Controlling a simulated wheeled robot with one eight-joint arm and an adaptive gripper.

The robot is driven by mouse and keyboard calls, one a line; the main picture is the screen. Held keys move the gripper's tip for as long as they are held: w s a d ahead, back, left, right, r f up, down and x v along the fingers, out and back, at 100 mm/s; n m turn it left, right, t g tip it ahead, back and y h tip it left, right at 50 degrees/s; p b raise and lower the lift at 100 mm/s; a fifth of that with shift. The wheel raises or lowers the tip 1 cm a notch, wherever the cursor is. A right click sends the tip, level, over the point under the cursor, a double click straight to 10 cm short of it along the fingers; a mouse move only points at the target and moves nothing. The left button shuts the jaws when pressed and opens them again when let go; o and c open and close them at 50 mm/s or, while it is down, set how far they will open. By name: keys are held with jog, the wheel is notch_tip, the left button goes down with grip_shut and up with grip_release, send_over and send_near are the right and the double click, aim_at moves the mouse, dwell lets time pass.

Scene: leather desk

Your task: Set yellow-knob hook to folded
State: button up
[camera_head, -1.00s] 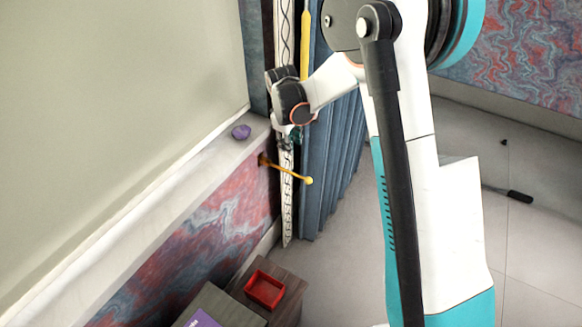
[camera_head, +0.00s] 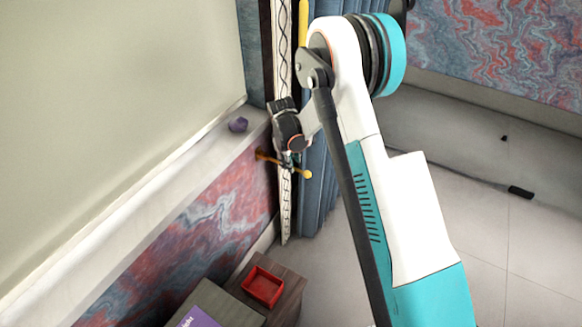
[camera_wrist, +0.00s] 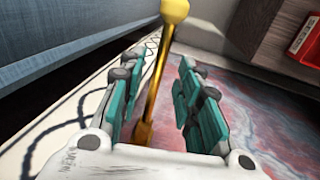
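The hook is a brass rod (camera_head: 283,164) with a yellow knob (camera_head: 307,174). It sticks out from the wall below the window sill, beside the patterned curtain strip. In the wrist view the rod (camera_wrist: 154,88) runs between my gripper's teal fingers, and the yellow knob (camera_wrist: 175,10) shows beyond them at the top. My gripper (camera_head: 291,160) is at the rod in the head view, partly covering it. In the wrist view my gripper (camera_wrist: 160,95) is open, with gaps visible on both sides of the rod.
A purple lump (camera_head: 238,125) lies on the window sill (camera_head: 195,150). A blue curtain (camera_head: 322,190) hangs just behind the hook. Below stands a wooden cabinet (camera_head: 290,290) with a red tray (camera_head: 263,286) on it. The floor to the right is mostly clear.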

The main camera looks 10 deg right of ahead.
jog(key=shift+w+d+f, duration=0.1)
jog(key=shift+f, duration=0.5)
jog(key=shift+w+d+f, duration=0.1)
jog(key=shift+f, duration=0.45)
grip_shut()
